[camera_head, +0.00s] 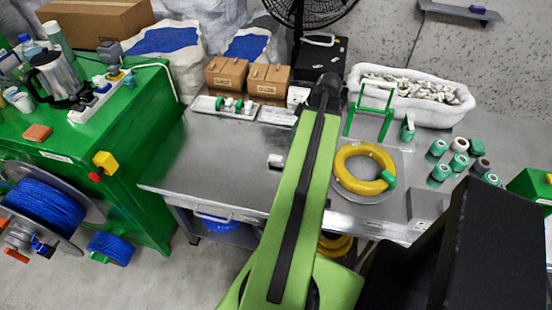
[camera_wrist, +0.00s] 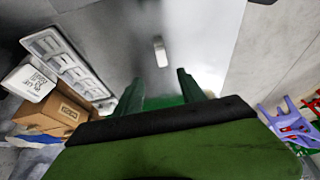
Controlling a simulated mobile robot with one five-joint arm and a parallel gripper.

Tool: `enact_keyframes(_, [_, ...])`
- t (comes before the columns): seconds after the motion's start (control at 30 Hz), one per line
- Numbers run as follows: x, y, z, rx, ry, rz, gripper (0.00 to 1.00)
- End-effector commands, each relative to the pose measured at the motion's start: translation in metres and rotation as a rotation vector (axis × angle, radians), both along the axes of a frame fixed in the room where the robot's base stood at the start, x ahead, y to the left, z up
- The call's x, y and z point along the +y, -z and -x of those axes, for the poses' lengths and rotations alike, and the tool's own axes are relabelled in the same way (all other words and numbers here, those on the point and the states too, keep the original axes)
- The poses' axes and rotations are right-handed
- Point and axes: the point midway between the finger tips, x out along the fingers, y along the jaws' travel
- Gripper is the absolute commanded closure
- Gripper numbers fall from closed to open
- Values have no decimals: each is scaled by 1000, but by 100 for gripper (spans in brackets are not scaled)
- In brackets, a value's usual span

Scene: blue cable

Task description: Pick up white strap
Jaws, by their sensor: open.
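A small white piece, which looks like the white strap (camera_head: 275,161), lies on the grey metal table (camera_head: 215,160), left of my green arm in the head view. In the wrist view the white strap (camera_wrist: 160,51) shows as a short, narrow strip beyond my fingertips, roughly in line with the gap between them. My gripper (camera_wrist: 160,84) is open, with two green fingers apart and nothing between them. The strap is clear of both fingers. In the head view I cannot make out the fingers; my arm hides part of the table.
White trays (camera_head: 225,107) and cardboard boxes (camera_head: 227,73) stand at the table's back. Right of my arm are a yellow ring (camera_head: 347,178), a green frame (camera_head: 369,112), a white tub (camera_head: 452,105) and several green-white rolls (camera_head: 459,162). The table's left part is bare.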

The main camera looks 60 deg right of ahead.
Motion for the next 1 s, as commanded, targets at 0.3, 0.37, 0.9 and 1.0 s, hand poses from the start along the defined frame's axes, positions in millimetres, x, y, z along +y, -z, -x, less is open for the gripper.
enact_keyframes(0.3, [6,48,-16,1,-3,-1,53])
enact_keyframes(0.37, [7,62,-21,2,-2,-1,53])
enact_keyframes(0.9, [16,118,-49,2,-2,-1,53])
enact_keyframes(1.0, [19,132,-54,2,-3,0,53])
